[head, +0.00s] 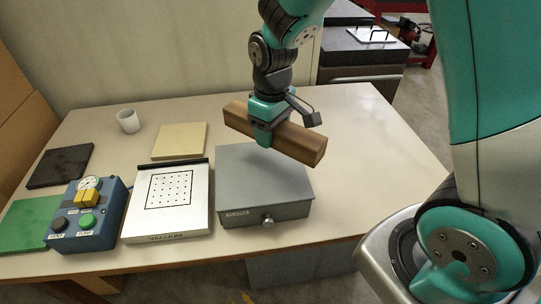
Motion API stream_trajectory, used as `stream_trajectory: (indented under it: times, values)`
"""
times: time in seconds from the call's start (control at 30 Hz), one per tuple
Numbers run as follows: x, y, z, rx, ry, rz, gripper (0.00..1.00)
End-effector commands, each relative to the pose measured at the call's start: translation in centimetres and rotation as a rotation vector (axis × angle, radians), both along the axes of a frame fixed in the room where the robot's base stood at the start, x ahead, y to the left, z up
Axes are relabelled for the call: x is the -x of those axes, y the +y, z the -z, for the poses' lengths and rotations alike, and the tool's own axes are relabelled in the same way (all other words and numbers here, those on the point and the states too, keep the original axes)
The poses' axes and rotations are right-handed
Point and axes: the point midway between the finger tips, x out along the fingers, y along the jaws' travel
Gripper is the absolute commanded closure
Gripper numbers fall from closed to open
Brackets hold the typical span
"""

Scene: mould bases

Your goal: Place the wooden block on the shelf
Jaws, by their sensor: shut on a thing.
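A brown wooden block (299,142) is a long bar held crosswise in the air in the head view. My gripper (266,128) points down and is shut on the block near its middle. The block appears above a grey metal box (260,178) with a small label and a knob on its front; the exact height of the gap cannot be told. No shelf is clearly recognisable in the view.
A white perforated plate (199,208) lies left of the grey box. A blue control box (104,217), a green sheet (24,226), a black sheet (61,168), a beige slab (180,141) and a white cup (128,121) stand further left. The table (377,130) is bare at right.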

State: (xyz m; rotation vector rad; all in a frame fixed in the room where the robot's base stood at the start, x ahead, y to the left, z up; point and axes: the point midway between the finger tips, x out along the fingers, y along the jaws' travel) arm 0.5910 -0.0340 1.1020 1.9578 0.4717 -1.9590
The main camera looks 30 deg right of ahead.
Motion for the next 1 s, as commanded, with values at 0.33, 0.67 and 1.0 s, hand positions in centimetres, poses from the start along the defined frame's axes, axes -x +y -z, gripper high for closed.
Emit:
stream_trajectory:
  times: [0.33,0.67,1.0]
  values:
    - [0.0,-0.1,5.3,0.0,0.001,0.002,0.85]
    - [0.0,-0.1,8.9,0.0,-0.001,0.001,0.85]
    - [0.0,0.0,9.3,0.0,-0.001,0.001,0.45]
